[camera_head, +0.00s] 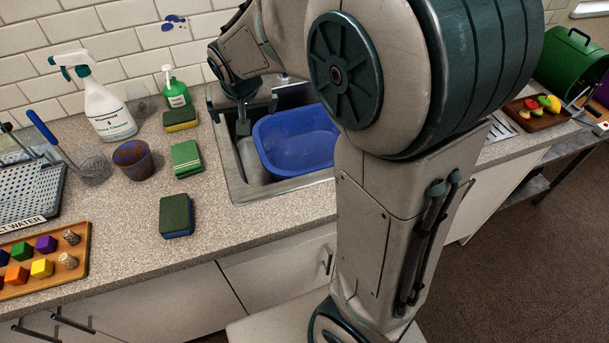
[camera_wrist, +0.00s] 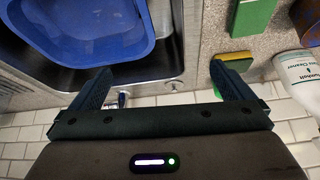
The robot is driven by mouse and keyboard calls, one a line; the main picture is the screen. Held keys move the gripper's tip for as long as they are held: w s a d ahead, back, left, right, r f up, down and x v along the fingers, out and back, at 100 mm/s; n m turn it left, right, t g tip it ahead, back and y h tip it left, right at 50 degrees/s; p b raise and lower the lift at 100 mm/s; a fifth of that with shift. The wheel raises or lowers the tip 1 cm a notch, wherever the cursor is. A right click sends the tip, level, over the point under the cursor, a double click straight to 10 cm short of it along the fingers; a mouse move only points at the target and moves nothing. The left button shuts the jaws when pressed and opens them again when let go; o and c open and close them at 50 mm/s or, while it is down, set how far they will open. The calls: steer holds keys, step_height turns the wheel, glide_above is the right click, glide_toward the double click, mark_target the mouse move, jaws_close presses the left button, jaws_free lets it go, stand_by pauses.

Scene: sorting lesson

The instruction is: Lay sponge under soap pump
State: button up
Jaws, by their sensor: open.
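The soap pump (camera_head: 177,92) is a green bottle with a white label, upright at the back of the counter by the tiled wall. A green-and-yellow sponge (camera_head: 181,121) lies just in front of it; I cannot tell if they touch. A green sponge (camera_head: 186,159) and a dark green-and-blue sponge (camera_head: 176,216) lie nearer the front. My gripper (camera_head: 243,113) is open and empty over the sink's left side, right of the sponges. In the wrist view my gripper (camera_wrist: 165,82) has the green-and-yellow sponge (camera_wrist: 233,60) near one finger. The pump is not clearly visible there.
A blue basin (camera_head: 296,140) sits in the sink (camera_head: 258,190). A spray bottle (camera_head: 106,108), a brown pot (camera_head: 133,160) and a mesh cup (camera_head: 94,169) stand left of the sponges. A wooden tray (camera_head: 78,245) with coloured blocks is at the lower left. The counter front is clear.

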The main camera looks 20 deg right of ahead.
steer(key=s+d+n+g, duration=0.1)
steer(key=s+d, duration=0.1)
steer(key=s, duration=0.9)
steer(key=s+d+g, duration=0.1)
steer(key=s+d, duration=0.2)
steer(key=s, duration=0.9)
steer(key=shift+r+n+g+y, duration=0.25)
steer(key=shift+n+g+y, duration=0.05)
steer(key=shift+n, duration=0.1)
